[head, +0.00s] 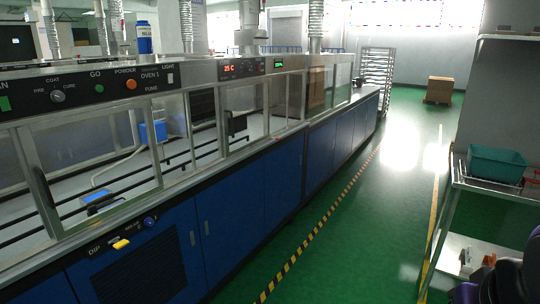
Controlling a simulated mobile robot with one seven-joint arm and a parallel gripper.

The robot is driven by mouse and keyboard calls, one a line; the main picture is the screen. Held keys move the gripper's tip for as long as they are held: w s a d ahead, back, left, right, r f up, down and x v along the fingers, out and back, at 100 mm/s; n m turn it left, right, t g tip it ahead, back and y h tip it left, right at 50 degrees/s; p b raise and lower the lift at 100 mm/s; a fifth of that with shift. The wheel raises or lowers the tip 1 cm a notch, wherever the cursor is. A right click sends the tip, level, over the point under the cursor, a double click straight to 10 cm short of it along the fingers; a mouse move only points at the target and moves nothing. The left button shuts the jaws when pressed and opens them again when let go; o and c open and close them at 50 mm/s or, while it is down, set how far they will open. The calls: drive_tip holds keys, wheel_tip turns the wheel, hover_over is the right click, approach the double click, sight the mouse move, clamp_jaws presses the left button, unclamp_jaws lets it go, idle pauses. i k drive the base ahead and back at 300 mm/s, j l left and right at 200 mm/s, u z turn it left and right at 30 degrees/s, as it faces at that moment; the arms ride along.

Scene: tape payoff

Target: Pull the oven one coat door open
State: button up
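A knob (57,97) on that panel sits among the words PRE, COAT and CURE. Below it, a large glazed door (95,148) has a pale metal frame. A dark upright handle (44,187) shows near its left frame. I cannot tell which pane is the coat door, or whether this one is fully shut. My gripper cannot be made out; dark parts at the bottom right corner may be my arm.
A green floor aisle (360,230) lies clear beside a striped line. A metal cart (490,180) with a teal bin (496,162) stands right. A carton (439,89) sits far back.

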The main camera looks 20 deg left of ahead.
sight(24, 133)
drive_tip(key=u, duration=1.35)
